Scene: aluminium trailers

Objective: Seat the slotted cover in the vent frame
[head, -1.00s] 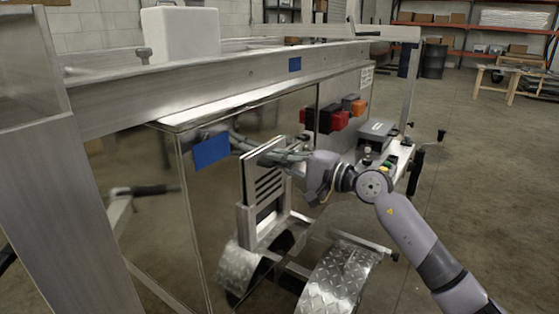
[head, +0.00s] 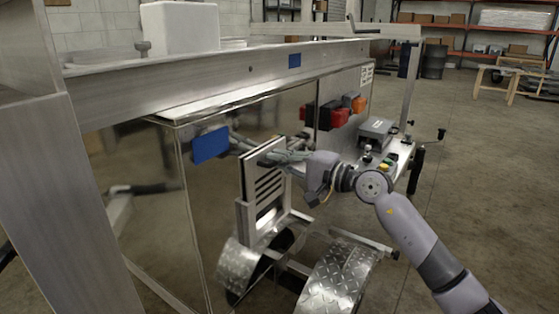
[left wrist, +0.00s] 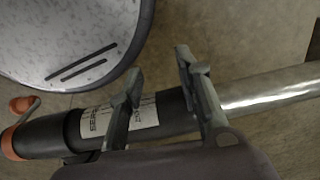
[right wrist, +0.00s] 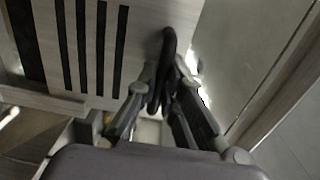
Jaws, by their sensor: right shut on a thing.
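The slotted cover (head: 267,186) is a light metal plate with dark slots, standing upright at the trailer's shiny side in the head view. Its lower part is within the U-shaped vent frame (head: 243,222), with its upper part above the frame's side rails. Whether it touches the bottom is hidden. My right gripper (head: 276,158) is shut on the cover's dark handle (right wrist: 169,42) near its top edge. The slots (right wrist: 100,45) show at left in the right wrist view. My left gripper (left wrist: 158,75) is open and empty, above a dark labelled cylinder.
Red and orange lamps (head: 333,115) and a grey box (head: 376,131) are behind my right arm. A blue patch (head: 211,146) is left of the cover.

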